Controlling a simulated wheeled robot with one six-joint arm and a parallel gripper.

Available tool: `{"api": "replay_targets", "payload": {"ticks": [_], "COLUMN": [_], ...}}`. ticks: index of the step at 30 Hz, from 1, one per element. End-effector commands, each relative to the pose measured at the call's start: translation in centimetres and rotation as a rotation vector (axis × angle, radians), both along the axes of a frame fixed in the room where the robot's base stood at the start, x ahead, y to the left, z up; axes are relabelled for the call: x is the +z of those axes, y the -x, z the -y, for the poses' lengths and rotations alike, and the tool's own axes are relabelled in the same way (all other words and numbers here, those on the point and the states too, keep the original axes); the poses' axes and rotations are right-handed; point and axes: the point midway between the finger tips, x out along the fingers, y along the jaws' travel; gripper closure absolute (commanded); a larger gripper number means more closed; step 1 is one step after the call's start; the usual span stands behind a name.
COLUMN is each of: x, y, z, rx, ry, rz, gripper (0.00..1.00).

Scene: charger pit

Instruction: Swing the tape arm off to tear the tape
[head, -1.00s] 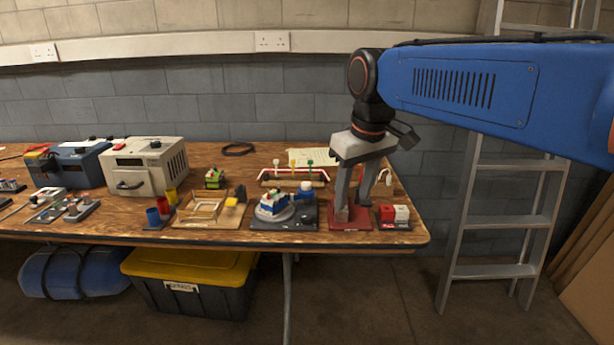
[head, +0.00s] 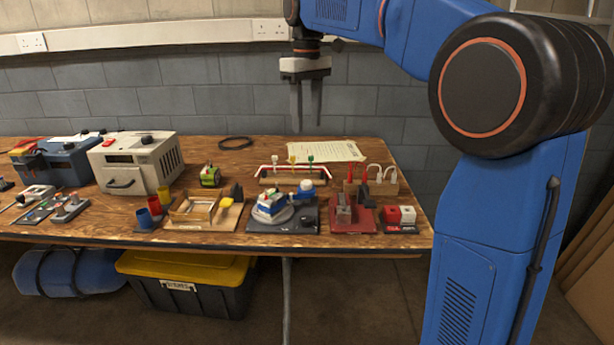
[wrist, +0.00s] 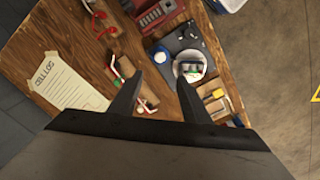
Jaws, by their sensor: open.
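A dark base plate (head: 299,222) stands near the front edge of the bench. It carries a round white turntable (head: 273,219) with a blue-and-white wrapped pack (head: 270,203) on it. A blue-and-white tape roll (head: 306,187) sits just right of the pack; its tape arm is too small to make out clearly. My gripper (head: 307,126) is open and empty, pointing down, high above the back of the bench. In the wrist view the turntable (wrist: 202,73) and blue tape roll (wrist: 161,57) lie beyond the gripper's spread fingers (wrist: 157,97).
A wooden tray (head: 195,217) is to the left. Behind are a rack with coloured rods (head: 292,181), a paper sheet (head: 322,151) and a wooden block with red and white hooks (head: 383,187).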

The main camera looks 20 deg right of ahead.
Motion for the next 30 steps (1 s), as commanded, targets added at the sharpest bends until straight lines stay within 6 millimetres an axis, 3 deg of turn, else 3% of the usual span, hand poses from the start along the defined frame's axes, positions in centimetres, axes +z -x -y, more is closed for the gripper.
{"api": "replay_targets", "payload": {"ticks": [5, 24, 30], "x": [-1.9, -13.2, -15.8], "y": [0.1, 0.1, 0.1], "z": [0.0, 0.0, 0.0], "rx": [0.000, -0.001, -0.001], "ry": [0.000, 0.001, 0.001], "rz": [-0.002, -0.003, -0.001], "gripper": [0.57, 0.57, 0.57]}}
